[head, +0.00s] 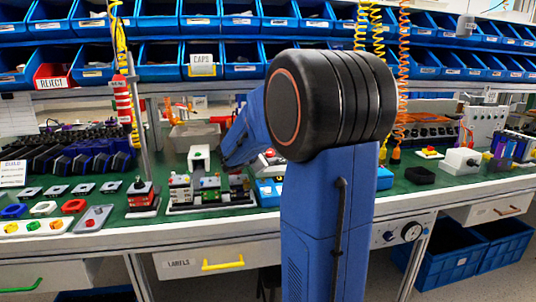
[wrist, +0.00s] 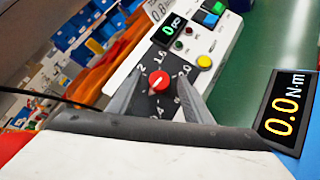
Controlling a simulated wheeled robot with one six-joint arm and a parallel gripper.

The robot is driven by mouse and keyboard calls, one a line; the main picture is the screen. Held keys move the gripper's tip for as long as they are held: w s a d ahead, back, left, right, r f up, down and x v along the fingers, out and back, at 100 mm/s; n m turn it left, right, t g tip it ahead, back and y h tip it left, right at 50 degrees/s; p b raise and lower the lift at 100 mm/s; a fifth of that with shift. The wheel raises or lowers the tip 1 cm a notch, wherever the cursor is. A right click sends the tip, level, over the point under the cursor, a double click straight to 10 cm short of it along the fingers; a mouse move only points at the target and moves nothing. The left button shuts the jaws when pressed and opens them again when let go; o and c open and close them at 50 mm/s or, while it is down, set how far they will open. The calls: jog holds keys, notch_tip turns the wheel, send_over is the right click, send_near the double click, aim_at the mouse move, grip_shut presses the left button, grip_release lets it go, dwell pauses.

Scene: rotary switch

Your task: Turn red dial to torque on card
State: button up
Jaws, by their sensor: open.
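In the wrist view the red dial (wrist: 158,81) sits on a dark scale plate with white numbers, some of them hidden; 1.6 can be read. A pale pointer mark on it seems to face lower left, but is too small to read surely. My gripper (wrist: 161,84) is open, one finger on each side of the dial; I cannot tell whether either touches it. A display (wrist: 283,103) at right reads 0.0 N·m. In the head view my arm hides the gripper and dial.
Near the dial are a yellow button (wrist: 204,62), a small green-digit display (wrist: 168,30) and blue and green blocks. In the head view, the green bench (head: 408,190) is crowded with fixtures and switches. Blue bins (head: 160,57) line the back.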

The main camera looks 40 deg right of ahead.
jog(key=c, duration=1.1)
jog(key=shift+o, duration=0.2)
jog(key=shift+m+g, duration=0.3)
jog(key=shift+w+r+m+g+y, duration=0.15)
jog(key=shift+m+g+y, duration=0.15)
jog(key=shift+m+g, duration=0.5)
jog(key=shift+w+r+m+g+y, duration=0.1)
jog(key=shift+m+g+y, duration=0.25)
jog(key=shift+m, duration=0.85)
jog(key=o, duration=1.1)
jog(key=shift+c, duration=0.2)
